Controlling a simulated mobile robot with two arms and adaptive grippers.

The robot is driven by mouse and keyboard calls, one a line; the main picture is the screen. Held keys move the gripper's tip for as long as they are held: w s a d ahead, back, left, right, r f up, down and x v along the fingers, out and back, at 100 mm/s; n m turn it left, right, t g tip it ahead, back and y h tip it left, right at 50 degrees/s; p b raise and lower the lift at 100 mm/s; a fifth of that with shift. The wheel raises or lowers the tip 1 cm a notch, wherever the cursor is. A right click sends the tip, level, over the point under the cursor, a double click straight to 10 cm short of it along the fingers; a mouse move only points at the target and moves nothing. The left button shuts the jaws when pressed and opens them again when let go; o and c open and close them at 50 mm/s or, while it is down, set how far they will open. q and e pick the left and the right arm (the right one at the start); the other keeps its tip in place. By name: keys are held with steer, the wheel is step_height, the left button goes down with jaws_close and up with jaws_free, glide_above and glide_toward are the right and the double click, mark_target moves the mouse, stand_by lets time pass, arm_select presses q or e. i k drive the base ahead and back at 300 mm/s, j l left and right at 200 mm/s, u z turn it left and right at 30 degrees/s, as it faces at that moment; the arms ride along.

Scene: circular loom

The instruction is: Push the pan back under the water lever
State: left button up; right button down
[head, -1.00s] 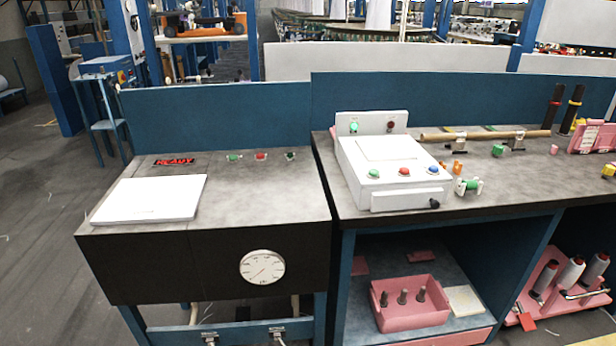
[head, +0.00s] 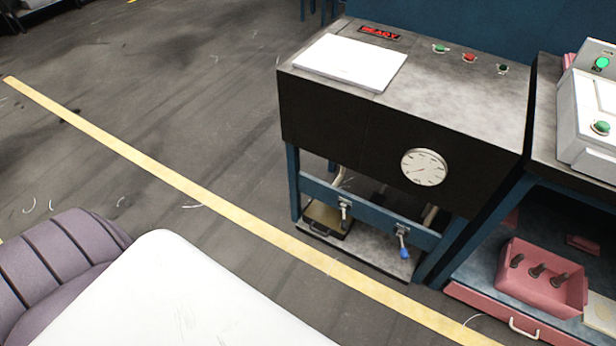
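A dark olive pan (head: 326,222) with a front handle sits on the grey lower shelf (head: 372,258) of the black-fronted bench, at the shelf's left end. It is below the left metal valve (head: 345,209) on the blue crossbar, which partly overlaps it in view. A lever with a blue grip (head: 404,250) hangs from the right valve, to the right of the pan. I take the blue one for the water lever, but no label shows. Neither of my grippers is in view.
The bench (head: 450,95) carries a white plate, a red READY sign, buttons and a front gauge (head: 424,167). A pink tray (head: 541,279) sits in the shelf to the right. Open floor with a yellow line (head: 190,188) lies before the bench.

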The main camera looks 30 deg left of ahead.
mark_target(320, 216)
steer(key=u, duration=0.8)
